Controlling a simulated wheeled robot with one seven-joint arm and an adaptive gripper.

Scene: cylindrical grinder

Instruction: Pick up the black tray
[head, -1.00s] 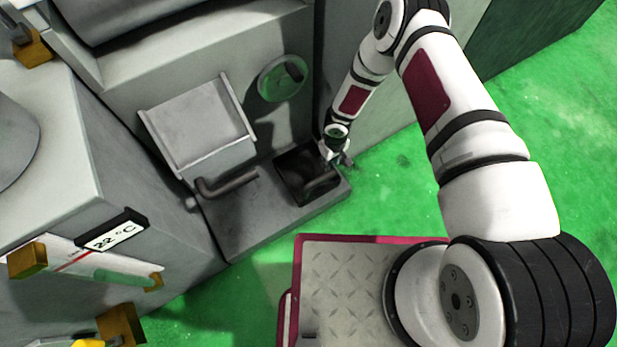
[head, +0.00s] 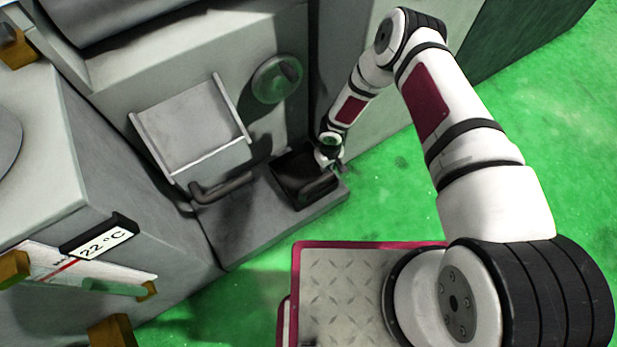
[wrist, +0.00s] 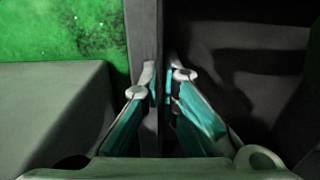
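The black tray (head: 287,183) is a dark, open, square box on the grey ledge at the foot of the machine, in the head view. My gripper (head: 338,168) is at the tray's right edge. In the wrist view, the tray's wall (wrist: 146,30) runs between the two fingers of my gripper (wrist: 161,85). The pads sit close on either side of the wall, and the gripper looks shut on it. The tray's dark inside (wrist: 245,70) shows to the right. The far part of the gripper is small in the head view.
A bent dark handle (head: 222,186) lies just left of the tray, below a sloping grey panel (head: 190,130). A round knob (head: 277,79) is on the machine face above. Green floor (head: 400,185) is open to the right.

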